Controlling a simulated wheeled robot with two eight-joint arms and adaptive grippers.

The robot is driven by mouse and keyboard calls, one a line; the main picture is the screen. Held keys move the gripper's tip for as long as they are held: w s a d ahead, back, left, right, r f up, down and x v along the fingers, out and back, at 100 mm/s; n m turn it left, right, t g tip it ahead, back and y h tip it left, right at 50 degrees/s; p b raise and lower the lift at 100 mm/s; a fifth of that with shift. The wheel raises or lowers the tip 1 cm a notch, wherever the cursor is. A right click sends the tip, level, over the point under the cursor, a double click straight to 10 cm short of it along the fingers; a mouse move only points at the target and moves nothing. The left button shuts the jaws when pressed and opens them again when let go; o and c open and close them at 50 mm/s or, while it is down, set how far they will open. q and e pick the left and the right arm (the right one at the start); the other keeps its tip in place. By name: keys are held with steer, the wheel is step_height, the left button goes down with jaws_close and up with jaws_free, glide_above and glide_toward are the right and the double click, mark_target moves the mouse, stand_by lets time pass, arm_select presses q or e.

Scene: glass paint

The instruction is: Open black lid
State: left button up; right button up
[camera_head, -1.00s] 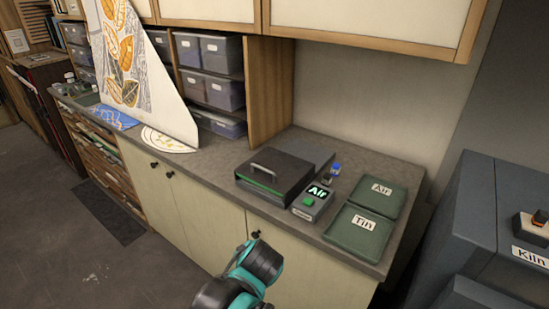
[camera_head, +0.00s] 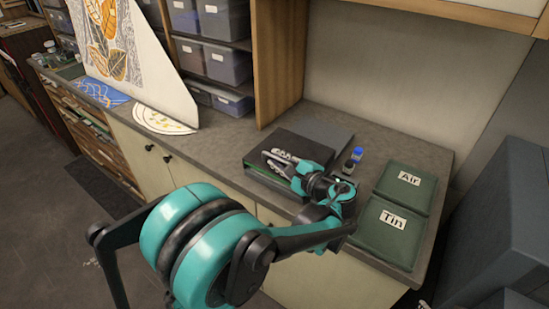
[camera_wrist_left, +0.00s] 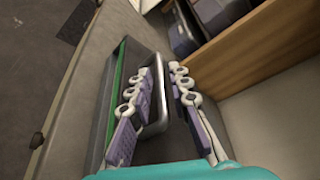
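The black lid (camera_head: 300,142) lies flat and closed on its box on the counter, partly covered by my left gripper. Its silver handle (camera_wrist_left: 161,100) shows in the left wrist view. My left gripper (camera_head: 270,157) is over the lid at the handle. In the left wrist view the fingers (camera_wrist_left: 163,75) are apart, with the handle bar between them, close to the left finger. Whether either finger touches the bar I cannot tell. A green strip (camera_wrist_left: 113,85) runs along the box edge. My right gripper is not in view.
A blue-topped bottle (camera_head: 357,153) and a dark one stand right of the box. Green trays marked Air (camera_head: 409,178) and Tin (camera_head: 392,222) lie further right. A wooden shelf (camera_head: 280,60) rises behind. The control box is hidden by my arm.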

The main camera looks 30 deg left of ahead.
mark_target(303, 137)
arm_select(q)
steer(key=shift+x, duration=1.2)
steer(key=shift+c, duration=0.3)
jaws_close()
steer(key=w, duration=0.5)
steer(key=w+d, duration=0.1)
steer(key=w, duration=1.1)
steer(key=shift+w+d, duration=0.25)
steer(key=shift+o, duration=0.3)
jaws_free()
